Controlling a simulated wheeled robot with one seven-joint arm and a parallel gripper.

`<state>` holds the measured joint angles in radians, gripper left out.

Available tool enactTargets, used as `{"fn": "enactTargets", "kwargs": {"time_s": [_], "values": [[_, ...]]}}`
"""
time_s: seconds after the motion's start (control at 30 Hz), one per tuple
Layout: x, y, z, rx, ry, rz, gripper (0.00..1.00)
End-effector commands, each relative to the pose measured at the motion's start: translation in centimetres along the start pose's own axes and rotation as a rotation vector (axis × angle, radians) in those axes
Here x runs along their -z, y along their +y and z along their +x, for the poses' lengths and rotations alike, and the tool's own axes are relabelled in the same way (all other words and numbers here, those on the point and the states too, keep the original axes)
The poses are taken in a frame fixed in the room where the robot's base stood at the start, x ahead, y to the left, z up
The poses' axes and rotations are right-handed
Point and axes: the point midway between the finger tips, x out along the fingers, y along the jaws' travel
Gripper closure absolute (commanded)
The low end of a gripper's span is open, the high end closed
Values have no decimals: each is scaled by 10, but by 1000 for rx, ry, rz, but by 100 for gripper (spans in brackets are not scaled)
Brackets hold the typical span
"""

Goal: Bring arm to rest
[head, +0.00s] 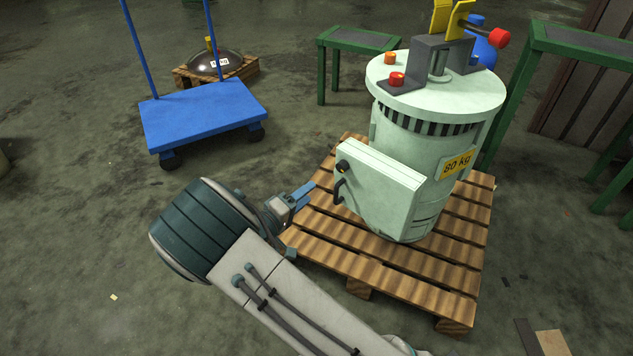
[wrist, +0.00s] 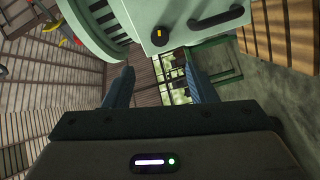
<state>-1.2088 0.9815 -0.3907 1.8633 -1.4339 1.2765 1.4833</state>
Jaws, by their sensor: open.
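My gripper (head: 303,193) is open and empty in the head view, at the end of my arm, just left of the pale green disperser (head: 420,160). In the wrist view my gripper (wrist: 160,88) shows its two fingers apart with nothing between them. The disperser stands upright on a wooden pallet (head: 330,246). Its box-shaped cabinet (head: 383,187) with a dark knob and handle faces my gripper. The fingers look apart from it. In the wrist view the cabinet (wrist: 185,12) with knob (wrist: 159,34) and handle (wrist: 216,17) is just ahead of the fingers.
A blue trolley (head: 203,113) stands at the upper left. A dark dome on a small pallet (head: 188,76) is behind it. Green tables (head: 358,40) stand at the back and the right (head: 580,45). Floor to the left of my arm is clear.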

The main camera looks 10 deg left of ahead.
Motion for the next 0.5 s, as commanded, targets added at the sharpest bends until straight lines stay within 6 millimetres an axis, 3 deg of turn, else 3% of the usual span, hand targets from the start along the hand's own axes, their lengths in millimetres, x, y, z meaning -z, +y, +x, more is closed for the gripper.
{"fn": "enactTargets", "kwargs": {"time_s": [0.13,0.5], "values": [[0,0,-10,1,0,0,49],[0,0,-11,0,0,0,49]]}}
